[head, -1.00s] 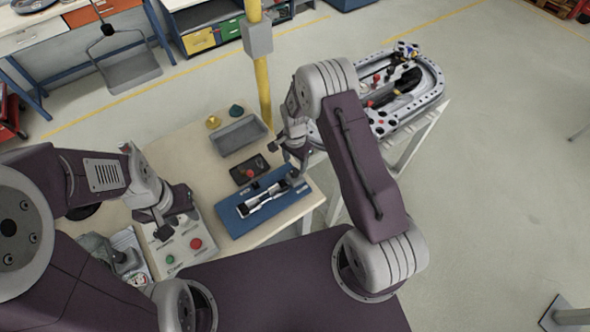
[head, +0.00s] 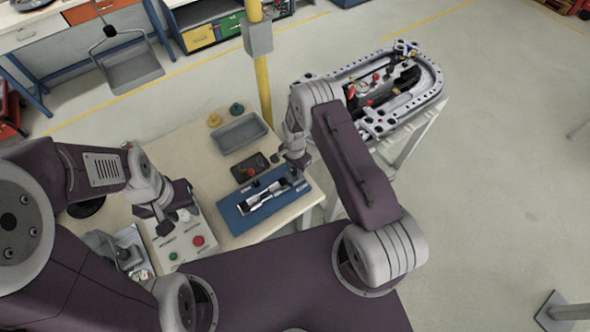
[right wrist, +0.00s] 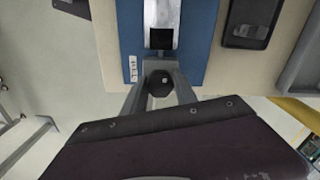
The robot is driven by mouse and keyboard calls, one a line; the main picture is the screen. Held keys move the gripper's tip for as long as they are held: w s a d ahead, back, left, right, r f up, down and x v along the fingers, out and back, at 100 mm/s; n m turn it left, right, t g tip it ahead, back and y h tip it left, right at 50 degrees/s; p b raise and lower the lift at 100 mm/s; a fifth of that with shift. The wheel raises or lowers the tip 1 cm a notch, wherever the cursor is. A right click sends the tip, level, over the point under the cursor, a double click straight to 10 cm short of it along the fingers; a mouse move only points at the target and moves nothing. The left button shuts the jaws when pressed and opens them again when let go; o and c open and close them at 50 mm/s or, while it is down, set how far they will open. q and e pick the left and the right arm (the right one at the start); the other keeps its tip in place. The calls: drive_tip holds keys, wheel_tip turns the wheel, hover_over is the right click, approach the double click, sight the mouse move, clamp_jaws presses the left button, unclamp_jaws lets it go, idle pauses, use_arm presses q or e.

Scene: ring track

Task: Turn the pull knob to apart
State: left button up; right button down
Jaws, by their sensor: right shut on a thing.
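A blue board (head: 236,222) lies on the wooden table and carries a silver and black fixture (head: 266,196). In the right wrist view the blue board (right wrist: 203,45) and the fixture's silver part (right wrist: 159,12) show ahead of my gripper. A dark round pull knob (right wrist: 160,82) with a light centre sits between my right fingers. My right gripper (head: 296,168) is shut on this knob at the right end of the fixture. My left gripper (head: 163,222) hangs over a control box, apart from the blue board; its finger gap is too small to read.
The control box (head: 160,252) has red, green and white buttons. A black tray with a red knob (head: 250,171) and a grey bin (head: 239,134) stand behind the board. A yellow post (head: 262,85) rises at the table's back. A ring track (head: 433,88) stands right.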

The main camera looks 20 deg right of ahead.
drive_tip(key=shift+f+n+b, duration=0.1)
drive_tip(key=shift+n+b, duration=0.75)
drive_tip(key=shift+n, duration=0.15)
drive_tip(key=n+b, duration=0.2)
drive_tip(key=n, duration=0.1)
drive_tip(key=shift+n, duration=0.3)
drive_tip(key=n+b, duration=0.2)
drive_tip(key=n, duration=0.1)
drive_tip(key=shift+n, duration=0.3)
drive_tip(key=n+b, duration=0.1)
drive_tip(key=n, duration=0.2)
drive_tip(key=shift+n, duration=0.3)
drive_tip(key=n+b, duration=0.1)
drive_tip(key=n, duration=0.4)
drive_tip(key=shift+b, duration=0.35)
drive_tip(key=n, duration=0.4)
drive_tip(key=shift+b, duration=0.4)
drive_tip(key=shift+w+r+n, duration=0.1)
drive_tip(key=shift+r+n, duration=0.1)
drive_tip(key=shift+n, duration=0.3)
